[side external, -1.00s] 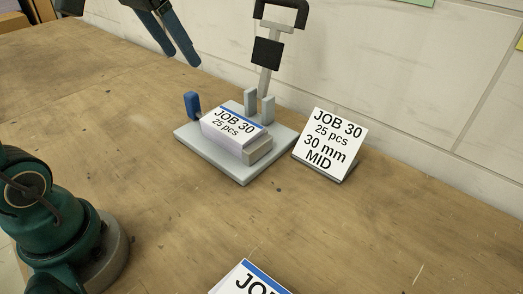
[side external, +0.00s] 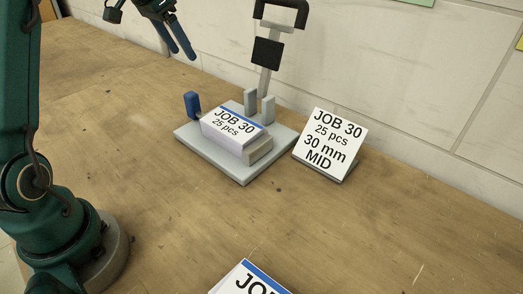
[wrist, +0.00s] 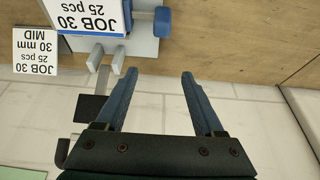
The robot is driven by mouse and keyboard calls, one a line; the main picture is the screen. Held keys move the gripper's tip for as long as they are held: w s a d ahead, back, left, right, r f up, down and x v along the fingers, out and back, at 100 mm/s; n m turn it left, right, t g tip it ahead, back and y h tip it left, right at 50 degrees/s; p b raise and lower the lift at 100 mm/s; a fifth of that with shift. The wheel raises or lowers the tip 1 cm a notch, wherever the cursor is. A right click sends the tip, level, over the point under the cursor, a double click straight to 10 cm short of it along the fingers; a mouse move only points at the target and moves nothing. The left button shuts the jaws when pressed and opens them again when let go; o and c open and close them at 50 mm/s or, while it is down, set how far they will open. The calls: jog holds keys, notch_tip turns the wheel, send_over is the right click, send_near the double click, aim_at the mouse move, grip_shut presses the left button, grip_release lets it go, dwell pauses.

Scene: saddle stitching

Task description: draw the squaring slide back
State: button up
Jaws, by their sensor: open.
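A grey base plate (side external: 243,180) on the bench bears a white booklet stack (side external: 236,128) marked JOB 30, 25 pcs. A blue upright tab (side external: 192,104), which looks like the handle of the squaring slide, stands at the plate's left corner, beside the stack. It also shows in the wrist view (wrist: 162,20). A grey block (side external: 257,150) lies along the stack's front right side, and two grey posts (side external: 251,102) stand behind. My gripper (side external: 183,55) is open and empty, above and behind the blue tab, apart from it. Both fingers (wrist: 157,76) show in the wrist view.
A tilted card (side external: 330,140) reading JOB 30, 25 pcs, 30 mm, MID stands right of the plate. A black-and-grey stapler-like arm (side external: 268,52) rises behind it near the wall. Another JOB stack (side external: 248,280) lies at the front edge. The bench between is clear.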

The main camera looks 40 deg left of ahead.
aim_at(196, 104)
notch_tip(196, 104, down, 11)
jog(key=shift+f, duration=0.1)
jog(key=shift+x, duration=2.6)
grip_shut()
